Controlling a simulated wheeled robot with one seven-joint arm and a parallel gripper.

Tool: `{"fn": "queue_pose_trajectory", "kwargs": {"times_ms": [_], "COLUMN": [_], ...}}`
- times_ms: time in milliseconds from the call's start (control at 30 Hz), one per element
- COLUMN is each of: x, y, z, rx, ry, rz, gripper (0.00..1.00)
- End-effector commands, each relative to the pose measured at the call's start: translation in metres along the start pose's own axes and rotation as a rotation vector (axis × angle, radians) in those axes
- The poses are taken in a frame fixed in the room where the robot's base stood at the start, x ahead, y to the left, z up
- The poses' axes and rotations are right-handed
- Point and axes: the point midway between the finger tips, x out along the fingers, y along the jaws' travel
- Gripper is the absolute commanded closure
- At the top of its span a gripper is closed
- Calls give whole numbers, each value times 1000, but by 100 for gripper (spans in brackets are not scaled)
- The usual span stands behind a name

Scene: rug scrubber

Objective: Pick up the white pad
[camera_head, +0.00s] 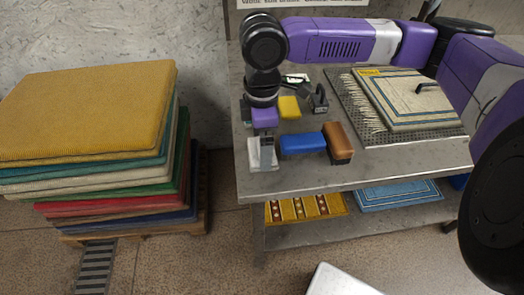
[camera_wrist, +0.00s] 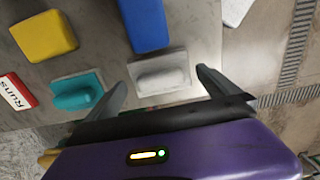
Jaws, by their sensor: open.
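The white pad (camera_wrist: 160,72), a flat pale block with a raised grip, lies on the bench top. In the head view the white pad (camera_head: 268,158) is near the bench's left front corner, partly hidden by my gripper (camera_head: 262,138). My gripper (camera_wrist: 161,78) is open, and the pad shows between its two fingertips in the wrist view. The fingers look apart from its sides; I cannot tell how far above the bench they are.
A teal pad (camera_wrist: 78,92) lies close on the left in the wrist view. A blue block (camera_head: 302,143), a brown brush (camera_head: 338,143) and a yellow block (camera_head: 289,107) are nearby. A rug (camera_head: 410,98) lies on a grate at right. Stacked rugs (camera_head: 90,110) stand left.

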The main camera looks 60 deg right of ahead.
Motion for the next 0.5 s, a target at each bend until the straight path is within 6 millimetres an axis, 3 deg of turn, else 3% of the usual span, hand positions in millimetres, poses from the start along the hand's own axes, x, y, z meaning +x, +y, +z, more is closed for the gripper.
{"fn": "queue_pose_trajectory", "kwargs": {"times_ms": [100,367,500], "x": [11,12,12], "y": [0,0,0], "z": [0,0,0], "rx": [0,0,0], "ry": [0,1,1], "rz": [-1,0,0], "gripper": [0,0,28]}}
